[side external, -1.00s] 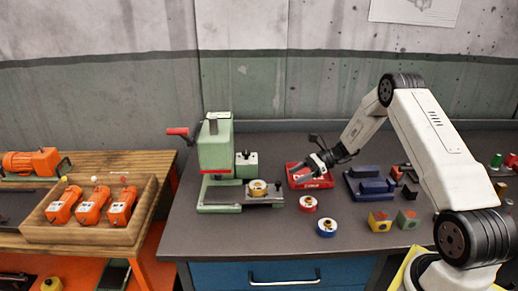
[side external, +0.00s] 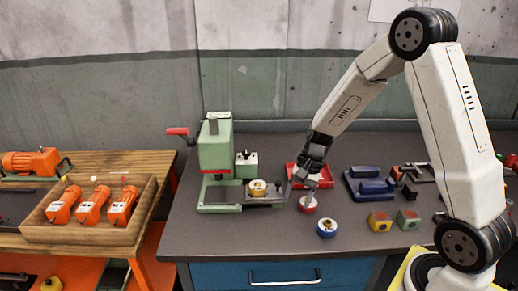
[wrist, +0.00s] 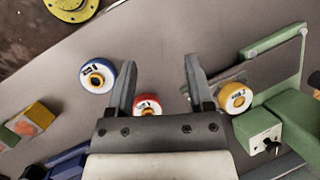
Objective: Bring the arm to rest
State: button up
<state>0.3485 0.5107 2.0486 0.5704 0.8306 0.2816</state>
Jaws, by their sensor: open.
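My gripper (side external: 300,190) is open and points down above the bench, beside the red ring (side external: 308,204). In the wrist view the two fingers of my gripper (wrist: 158,72) stand apart, and the red ring (wrist: 147,104) shows between them near their base. I see nothing held. The blue ring (side external: 327,227) lies on the bench in front; it also shows left of the fingers in the wrist view (wrist: 98,77). A yellow ring (side external: 258,188) sits on the plate of the green press, right of the fingers in the wrist view (wrist: 235,98).
The green press (side external: 214,145) with a red handle stands left of my gripper. A red tray (side external: 318,182) lies behind it, and a blue fixture (side external: 371,184) is to the right. Yellow (side external: 380,222) and green (side external: 408,219) blocks lie at front right. The bench front-left is clear.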

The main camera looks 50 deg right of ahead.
jog(key=s+a+r+n+t+h, duration=0.2)
jog(key=s+a+r+n+h, duration=0.2)
jog(key=s+n, duration=0.4)
jog(key=shift+s+a+n+t+h, duration=0.45)
jog(key=shift+a+n, duration=0.5)
jog(key=shift+n, duration=1.15)
